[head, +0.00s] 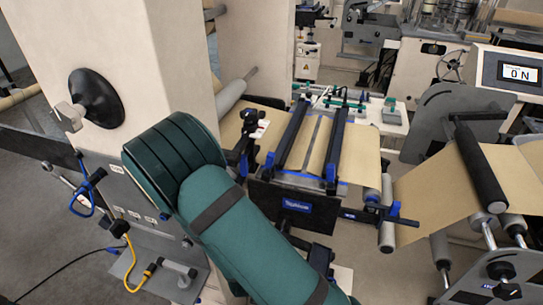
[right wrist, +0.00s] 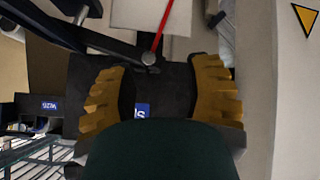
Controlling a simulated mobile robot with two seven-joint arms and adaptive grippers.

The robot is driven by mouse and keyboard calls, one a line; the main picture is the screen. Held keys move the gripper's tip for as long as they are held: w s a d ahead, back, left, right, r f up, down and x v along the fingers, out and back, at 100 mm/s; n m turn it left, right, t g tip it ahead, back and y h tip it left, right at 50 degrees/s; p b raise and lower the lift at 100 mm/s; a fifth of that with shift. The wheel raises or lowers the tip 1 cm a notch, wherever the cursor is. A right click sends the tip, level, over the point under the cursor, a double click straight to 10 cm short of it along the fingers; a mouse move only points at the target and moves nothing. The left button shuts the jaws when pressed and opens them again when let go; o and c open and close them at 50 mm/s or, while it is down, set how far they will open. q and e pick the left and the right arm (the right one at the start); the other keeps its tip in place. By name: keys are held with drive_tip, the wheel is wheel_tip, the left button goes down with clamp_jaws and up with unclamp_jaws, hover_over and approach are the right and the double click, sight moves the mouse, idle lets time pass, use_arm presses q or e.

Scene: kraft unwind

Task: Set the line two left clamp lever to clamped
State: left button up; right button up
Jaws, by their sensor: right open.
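My right gripper (right wrist: 157,68) is open in the right wrist view, with an ochre ridged finger on each side. Nothing is held between them. A thin red rod (right wrist: 162,26) rises from a round pivot (right wrist: 148,58) just ahead of the fingertips, at a dark plate (right wrist: 165,82) with a partly hidden blue label. I cannot tell whether this rod is the line two left clamp lever. In the head view, the web unit (head: 297,190) with a blue label has blue-ended clamp parts at its sides. My green arm hides its lower left, and no gripper shows there.
Brown web (head: 440,195) runs over rollers to the right, beside a grey side plate (head: 460,115) and a display (head: 507,73). A beige column (head: 120,35) with a black knob (head: 96,101) stands left. A yellow cable (head: 129,262) hangs at lower left.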

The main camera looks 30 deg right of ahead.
drive_tip(key=w+r+m+t+h, duration=0.2)
drive_tip(key=w+r+t+h, duration=0.2)
drive_tip(key=r, duration=1)
drive_tip(key=m+t+h, duration=0.1)
drive_tip(key=m+h, duration=0.2)
drive_tip(key=m, duration=0.1)
approach(269, 163)
drive_tip(key=shift+n+t, duration=0.3)
drive_tip(key=x, duration=1.2)
drive_tip(key=shift+d, duration=0.25)
clamp_jaws()
drive_tip(key=shift+f, duration=0.1)
